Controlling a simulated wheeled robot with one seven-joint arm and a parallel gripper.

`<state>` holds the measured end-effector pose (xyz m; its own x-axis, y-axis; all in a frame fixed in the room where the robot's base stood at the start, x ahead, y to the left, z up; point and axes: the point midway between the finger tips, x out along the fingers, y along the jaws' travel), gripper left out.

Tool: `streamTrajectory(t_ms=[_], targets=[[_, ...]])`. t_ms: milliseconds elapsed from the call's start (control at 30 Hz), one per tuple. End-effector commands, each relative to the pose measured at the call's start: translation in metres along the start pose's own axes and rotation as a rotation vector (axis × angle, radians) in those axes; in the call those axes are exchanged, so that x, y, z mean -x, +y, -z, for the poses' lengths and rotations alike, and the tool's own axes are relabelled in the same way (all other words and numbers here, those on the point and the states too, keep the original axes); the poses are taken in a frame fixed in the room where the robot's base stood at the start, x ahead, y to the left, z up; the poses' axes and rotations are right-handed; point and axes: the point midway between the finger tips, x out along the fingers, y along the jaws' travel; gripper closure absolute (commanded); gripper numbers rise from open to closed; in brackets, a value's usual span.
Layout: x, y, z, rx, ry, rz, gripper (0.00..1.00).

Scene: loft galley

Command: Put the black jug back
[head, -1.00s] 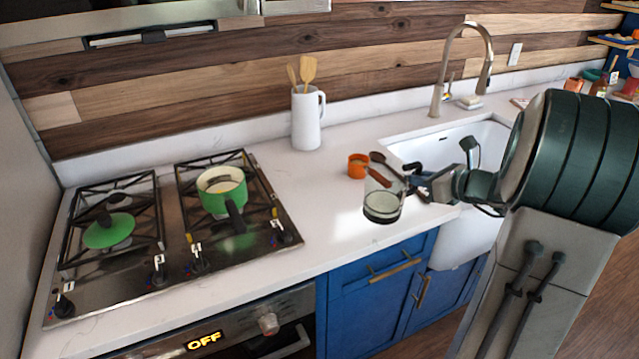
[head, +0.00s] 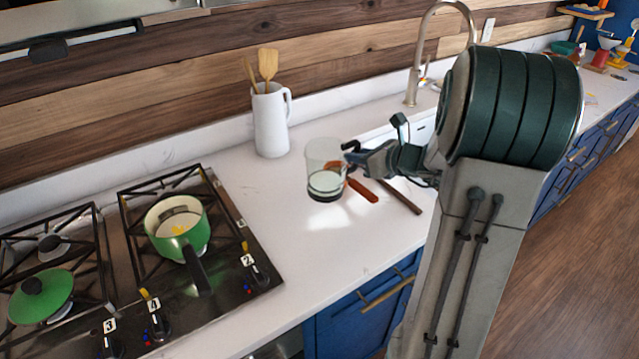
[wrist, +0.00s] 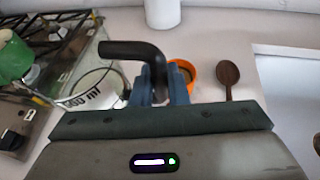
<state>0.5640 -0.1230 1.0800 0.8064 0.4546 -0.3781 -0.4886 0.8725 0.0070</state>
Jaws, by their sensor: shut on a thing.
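The black jug (head: 325,162) is a clear measuring jug with a black base band and a black handle. It is upright at or just above the white counter, between the stove and the sink; I cannot tell whether it touches. My gripper (head: 351,159) is shut on its handle from the right. In the wrist view, my gripper (wrist: 163,88) grips the bent black handle (wrist: 135,50), and the jug's clear body (wrist: 95,92) with "ml" print shows to the left.
A green pot (head: 178,228) and a green lid (head: 40,296) sit on the stove at left. A white jug with wooden utensils (head: 271,122) stands behind. Bare counter (head: 270,195) lies left of the jug.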

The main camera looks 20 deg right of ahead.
Motion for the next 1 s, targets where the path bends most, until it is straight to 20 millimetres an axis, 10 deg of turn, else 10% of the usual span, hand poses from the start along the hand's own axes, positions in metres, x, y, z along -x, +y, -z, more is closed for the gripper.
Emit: streamTrajectory(t_ms=[333,1000], targets=[[-0.064,0.036,0.015,-0.002,0.0,-0.002,1.0],[-0.087,0.04,0.055,0.001,-0.001,0.001,1.0]])
